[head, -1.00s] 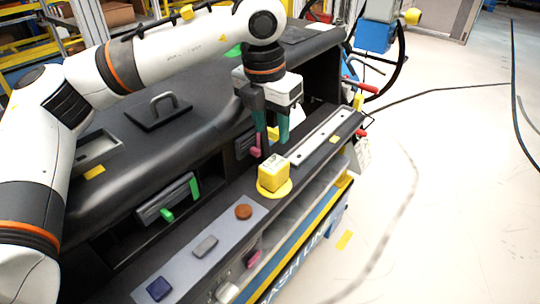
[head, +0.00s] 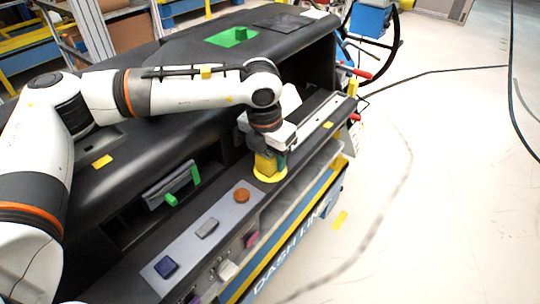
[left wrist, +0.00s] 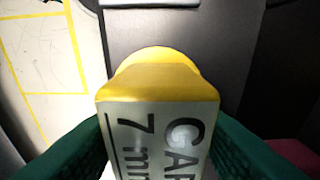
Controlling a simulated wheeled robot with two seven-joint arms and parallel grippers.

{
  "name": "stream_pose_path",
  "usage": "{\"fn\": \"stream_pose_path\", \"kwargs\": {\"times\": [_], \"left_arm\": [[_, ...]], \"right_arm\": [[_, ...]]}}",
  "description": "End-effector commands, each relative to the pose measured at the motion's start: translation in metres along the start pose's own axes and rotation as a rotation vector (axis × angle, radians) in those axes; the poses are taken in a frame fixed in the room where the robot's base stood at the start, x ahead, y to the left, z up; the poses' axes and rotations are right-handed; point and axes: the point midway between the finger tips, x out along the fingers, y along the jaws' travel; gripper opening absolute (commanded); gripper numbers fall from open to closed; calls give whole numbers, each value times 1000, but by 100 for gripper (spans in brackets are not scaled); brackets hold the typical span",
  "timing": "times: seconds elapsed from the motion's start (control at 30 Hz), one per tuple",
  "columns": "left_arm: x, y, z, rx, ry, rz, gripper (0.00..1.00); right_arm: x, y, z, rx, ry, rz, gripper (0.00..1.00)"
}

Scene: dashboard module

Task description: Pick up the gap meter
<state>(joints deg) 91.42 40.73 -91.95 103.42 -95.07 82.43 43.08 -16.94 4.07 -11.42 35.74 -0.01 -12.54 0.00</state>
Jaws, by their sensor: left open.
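The gap meter is a yellow block with a white labelled face reading "GAP 7 mm" in the left wrist view (left wrist: 158,125). It stands on a round yellow base on the dark ledge, and in the head view the block (head: 265,163) is partly hidden by my gripper. My left gripper (head: 270,160) is lowered around the block. In the left wrist view its green fingers (left wrist: 160,150) are open, one on each side of the block. I cannot tell whether either finger touches it. My right gripper is not in view.
A grey panel (head: 212,228) with a blue square, a grey piece and a brown-red disc (head: 242,195) lies nearer on the ledge. A pale strip (head: 312,122) lies beyond the block. The dark dashboard (head: 180,85) rises behind. Open floor is at right.

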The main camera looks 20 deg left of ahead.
Motion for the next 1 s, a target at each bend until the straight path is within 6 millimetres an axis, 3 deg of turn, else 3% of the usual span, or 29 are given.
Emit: {"fn": "stream_pose_path", "kwargs": {"times": [0.13, 0.3, 0.63, 1.0], "left_arm": [[0, 0, 0, 0, 0, 0, 40], [0, 0, 0, 0, 0, 0, 13], [-8, 0, -2, 0, 2, 0, 12], [-77, 0, -12, 0, 4, 0, 12]], "right_arm": [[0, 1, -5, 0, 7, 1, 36], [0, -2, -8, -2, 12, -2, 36], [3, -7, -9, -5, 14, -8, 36], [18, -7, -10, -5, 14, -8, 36]]}}
